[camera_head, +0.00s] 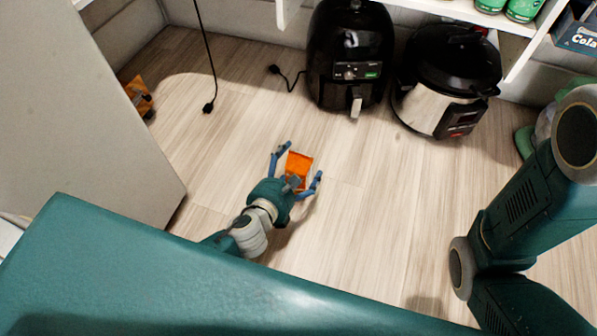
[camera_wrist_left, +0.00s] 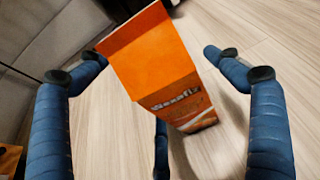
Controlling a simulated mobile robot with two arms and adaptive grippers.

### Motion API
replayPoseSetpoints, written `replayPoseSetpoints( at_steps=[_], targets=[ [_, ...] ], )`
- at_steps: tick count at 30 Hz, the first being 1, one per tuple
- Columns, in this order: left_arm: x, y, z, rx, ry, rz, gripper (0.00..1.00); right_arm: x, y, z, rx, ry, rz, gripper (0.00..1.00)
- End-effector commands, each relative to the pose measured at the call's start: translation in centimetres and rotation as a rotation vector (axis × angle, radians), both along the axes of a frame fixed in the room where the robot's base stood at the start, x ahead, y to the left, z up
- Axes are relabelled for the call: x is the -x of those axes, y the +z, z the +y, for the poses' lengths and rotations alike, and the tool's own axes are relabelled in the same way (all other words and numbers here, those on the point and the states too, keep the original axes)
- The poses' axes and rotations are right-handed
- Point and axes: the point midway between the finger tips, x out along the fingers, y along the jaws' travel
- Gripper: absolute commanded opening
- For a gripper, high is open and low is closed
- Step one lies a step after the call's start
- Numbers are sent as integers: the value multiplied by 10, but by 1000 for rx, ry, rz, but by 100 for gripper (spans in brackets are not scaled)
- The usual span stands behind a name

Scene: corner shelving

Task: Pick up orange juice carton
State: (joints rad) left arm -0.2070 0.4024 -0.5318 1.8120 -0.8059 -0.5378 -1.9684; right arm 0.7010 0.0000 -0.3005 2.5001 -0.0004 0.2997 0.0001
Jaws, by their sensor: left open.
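An orange juice carton (camera_head: 298,166) stands on the wood floor in the head view. It also shows in the left wrist view (camera_wrist_left: 158,62), large and close, with lettering on its side. My left gripper (camera_head: 297,161) is open, its blue fingers spread on both sides of the carton. In the left wrist view the fingers (camera_wrist_left: 155,60) flank the carton, with a gap visible on the right side. The carton's lower part is partly hidden by the gripper in the head view. My right arm shows at the right edge, but its gripper is out of view.
A black air fryer (camera_head: 349,50) and a silver and black pressure cooker (camera_head: 440,95) stand on the floor behind. Another orange object (camera_head: 139,94) lies by the left wall. A cable with a plug (camera_head: 208,105) hangs at the left. Floor around the carton is clear.

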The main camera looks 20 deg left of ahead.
Motion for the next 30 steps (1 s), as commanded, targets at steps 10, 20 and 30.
replayPoseSetpoints(
  at_steps=[10,20,30],
  targets=[
    [0,0,0,0,0,0,47,1,0,0,0,0,-2,40],
    [0,1,0,-1,0,0,47,1,1,0,0,0,-1,40],
    [0,34,0,-1,-3,-1,47,0,31,0,0,0,1,40]
  ],
)
